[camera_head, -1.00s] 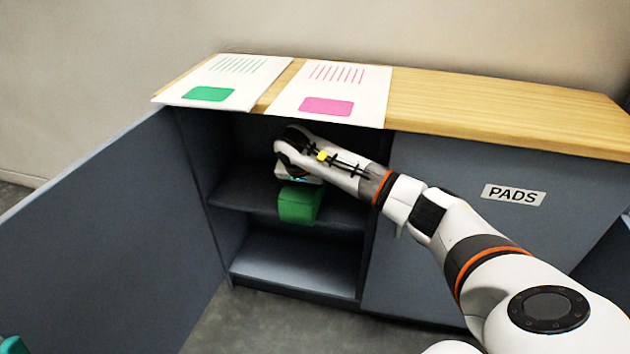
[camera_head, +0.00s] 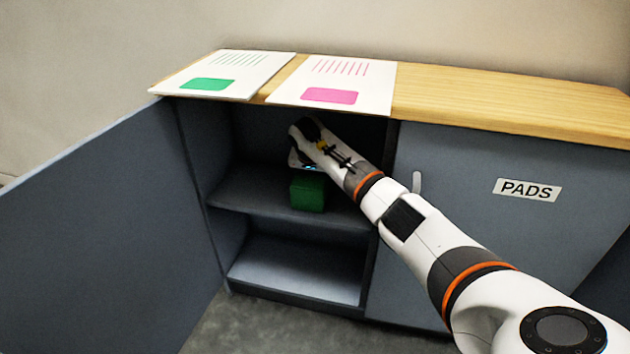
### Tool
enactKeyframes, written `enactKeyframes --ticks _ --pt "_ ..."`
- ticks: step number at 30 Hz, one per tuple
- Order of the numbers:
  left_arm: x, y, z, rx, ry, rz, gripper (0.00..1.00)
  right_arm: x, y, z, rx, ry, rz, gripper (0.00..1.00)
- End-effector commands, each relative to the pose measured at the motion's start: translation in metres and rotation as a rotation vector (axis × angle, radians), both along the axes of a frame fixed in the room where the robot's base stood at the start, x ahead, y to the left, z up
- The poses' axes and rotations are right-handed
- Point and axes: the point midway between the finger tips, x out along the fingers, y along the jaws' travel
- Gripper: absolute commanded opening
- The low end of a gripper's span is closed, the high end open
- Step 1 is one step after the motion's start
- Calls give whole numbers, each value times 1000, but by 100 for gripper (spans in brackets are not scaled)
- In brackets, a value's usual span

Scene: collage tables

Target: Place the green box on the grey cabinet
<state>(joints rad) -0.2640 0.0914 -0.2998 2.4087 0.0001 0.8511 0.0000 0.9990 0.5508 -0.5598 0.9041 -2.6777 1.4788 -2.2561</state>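The green box (camera_head: 307,192) is inside the open left compartment of the grey cabinet (camera_head: 478,240), at the middle shelf (camera_head: 245,196). It looks upright and at or just above the shelf surface; I cannot tell whether it rests there. My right gripper (camera_head: 306,165) reaches into the compartment from the right, directly above the box. Its fingertips are hidden, so I cannot tell whether they grip the box. My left gripper is not in view.
The open cabinet door (camera_head: 95,240) stands at the left. The cabinet's wooden top (camera_head: 500,100) carries a sheet with a green patch (camera_head: 207,86) and one with a pink patch (camera_head: 330,97). A "PADS" label (camera_head: 527,190) marks the closed right door. The lower shelf is empty.

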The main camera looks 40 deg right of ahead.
Motion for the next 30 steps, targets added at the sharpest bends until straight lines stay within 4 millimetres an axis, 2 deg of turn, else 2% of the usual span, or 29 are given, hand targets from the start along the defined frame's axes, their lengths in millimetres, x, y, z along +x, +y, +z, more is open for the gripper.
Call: enactKeyframes --ticks 7,8,11,21,23,26,30 --pt "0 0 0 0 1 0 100 0 -1 -2 -1 -1 0 53" --pt "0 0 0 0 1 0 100 0 0 -2 -1 -1 0 83" --pt "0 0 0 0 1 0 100 0 0 -1 -1 -1 -1 99" --pt "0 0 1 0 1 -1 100 0 0 2 1 -1 -1 100" --pt "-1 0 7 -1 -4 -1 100 -2 1 10 -2 -1 0 100" --pt "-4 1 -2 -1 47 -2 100 -5 5 28 -3 -2 1 100" --pt "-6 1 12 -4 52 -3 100 -14 15 59 -4 -2 2 100"
